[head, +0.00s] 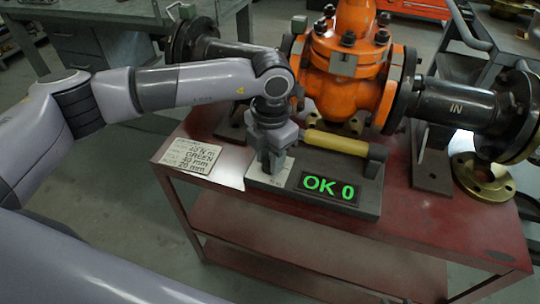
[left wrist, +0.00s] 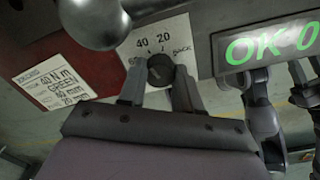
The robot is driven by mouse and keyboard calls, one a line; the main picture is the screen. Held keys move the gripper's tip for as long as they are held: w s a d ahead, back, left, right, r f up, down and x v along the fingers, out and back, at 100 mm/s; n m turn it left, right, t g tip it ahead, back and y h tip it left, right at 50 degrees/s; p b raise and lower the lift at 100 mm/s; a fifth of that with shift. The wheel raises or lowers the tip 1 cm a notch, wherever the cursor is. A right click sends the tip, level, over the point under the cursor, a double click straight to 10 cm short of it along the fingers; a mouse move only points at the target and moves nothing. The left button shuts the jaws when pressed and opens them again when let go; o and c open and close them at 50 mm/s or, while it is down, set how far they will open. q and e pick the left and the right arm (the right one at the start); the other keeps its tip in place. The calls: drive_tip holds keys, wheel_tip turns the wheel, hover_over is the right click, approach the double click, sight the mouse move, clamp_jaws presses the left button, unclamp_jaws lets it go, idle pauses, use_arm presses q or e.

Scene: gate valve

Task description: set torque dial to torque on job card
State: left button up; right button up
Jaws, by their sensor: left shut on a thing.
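The job card (head: 203,159) lies on the red bench left of the tester and reads 40 N m and GREEN; it also shows in the left wrist view (left wrist: 55,85). The torque dial (left wrist: 160,70) is a small black knob on a white plate (left wrist: 140,38) marked 40, 20 and BACK, with another number partly hidden. My left gripper (head: 270,166) points down over the plate. In the left wrist view its fingers (left wrist: 160,90) are shut on the dial, one on each side. The dial's pointer setting is not clear. The display (head: 330,187) shows OK 0 in green.
A yellow-handled torque wrench (head: 337,142) lies on the grey tester base (head: 366,203). The orange gate valve (head: 352,65) and dark pipes (head: 455,104) stand behind. A brass flange (head: 484,182) lies at the right. The bench front (head: 440,235) is clear.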

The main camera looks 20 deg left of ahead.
idle(0.4)
use_arm(q)
drive_tip(key=o, duration=1)
drive_tip(key=shift+o, duration=0.2)
drive_tip(key=shift+r, duration=0.15)
wheel_tip(320, 180, up, 7)
drive_tip(key=shift+d+p, duration=0.1)
drive_tip(key=shift+p, duration=0.3)
